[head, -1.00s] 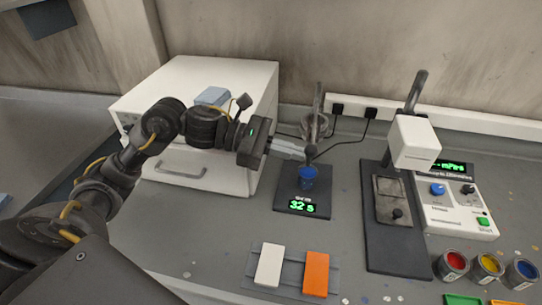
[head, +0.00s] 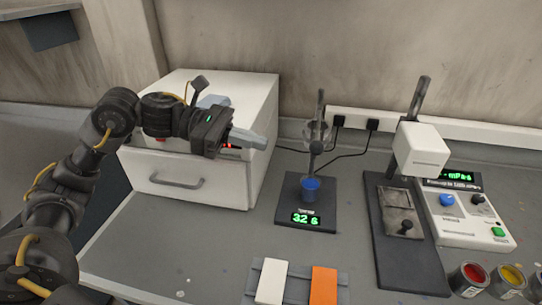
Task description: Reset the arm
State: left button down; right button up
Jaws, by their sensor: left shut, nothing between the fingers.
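My left gripper (head: 250,139) is shut and empty. It is raised in front of the white drawer cabinet (head: 257,165), with its fingers pointing right. It is apart from the blue cup (head: 311,188), which stands on a dark stand base with a green display (head: 306,218) to the lower right of the gripper. My left arm comes in from the left edge and bends over the cabinet. My right gripper is not in view.
A white-headed stand (head: 420,150) and a control box with green display (head: 465,215) stand at right. Paint cans (head: 468,280) are at the lower right. A white block (head: 271,281) and an orange block (head: 323,285) lie in front. The bench at lower left is clear.

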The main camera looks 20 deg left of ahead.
pick_arm(q)
jog(key=shift+v, duration=0.75)
jog(key=shift+r, duration=0.15)
